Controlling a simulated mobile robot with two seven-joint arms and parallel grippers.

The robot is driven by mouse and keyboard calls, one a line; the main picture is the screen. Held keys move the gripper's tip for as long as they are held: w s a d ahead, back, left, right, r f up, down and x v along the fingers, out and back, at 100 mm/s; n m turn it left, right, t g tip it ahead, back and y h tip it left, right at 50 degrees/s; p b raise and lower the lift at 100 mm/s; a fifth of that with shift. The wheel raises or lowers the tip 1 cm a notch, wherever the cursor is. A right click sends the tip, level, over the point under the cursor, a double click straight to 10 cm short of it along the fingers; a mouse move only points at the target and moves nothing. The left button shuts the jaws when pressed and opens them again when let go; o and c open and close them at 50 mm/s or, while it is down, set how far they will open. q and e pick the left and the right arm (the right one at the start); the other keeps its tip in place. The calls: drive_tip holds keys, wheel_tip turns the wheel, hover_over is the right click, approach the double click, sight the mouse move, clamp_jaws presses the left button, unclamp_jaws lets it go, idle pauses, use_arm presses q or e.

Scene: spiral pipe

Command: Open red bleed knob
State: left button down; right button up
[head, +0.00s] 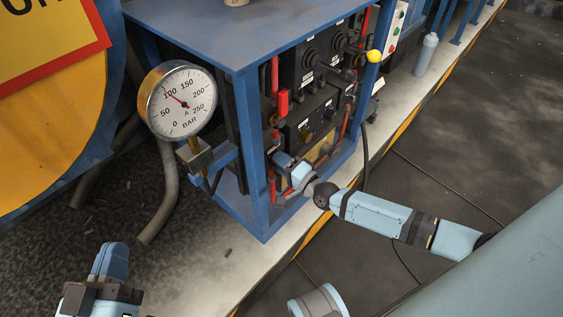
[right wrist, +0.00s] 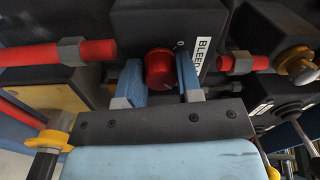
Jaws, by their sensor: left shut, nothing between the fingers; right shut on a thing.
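The red bleed knob (right wrist: 160,70) is a round red cap on a dark block in the right wrist view, beside a white "BLEED" label (right wrist: 201,58). My right gripper (right wrist: 161,76) has one blue finger on each side of the knob and is shut on it. In the head view my right gripper (head: 291,171) reaches into the blue-framed cabinet (head: 247,150), and the knob cannot be made out there. My left gripper (head: 110,260) is shut and empty at the lower left, well away from the cabinet.
A round pressure gauge (head: 179,100) stands at the cabinet's left corner, its needle near 100. Red pipes (right wrist: 85,51) run on both sides of the knob. A lever with a yellow ball (head: 374,56) sticks out at the right. The floor to the right is largely clear.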

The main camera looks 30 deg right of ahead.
drive_tip(key=o, duration=0.9)
drive_tip(key=shift+o, duration=0.2)
drive_tip(key=shift+s, duration=0.1)
use_arm(q)
drive_tip(key=r+p, duration=0.2)
drive_tip(key=p, duration=0.1)
drive_tip(key=shift+a+r+t+y, duration=0.1)
drive_tip(key=shift+a+t+y, duration=0.25)
drive_tip(key=shift+t+y, duration=0.05)
use_arm(e)
drive_tip(key=v, duration=1.3)
drive_tip(key=shift+s, duration=0.35)
drive_tip(key=shift+f, duration=0.2)
use_arm(q)
drive_tip(key=shift+s, duration=0.1)
use_arm(e)
drive_tip(key=shift+d, duration=0.1)
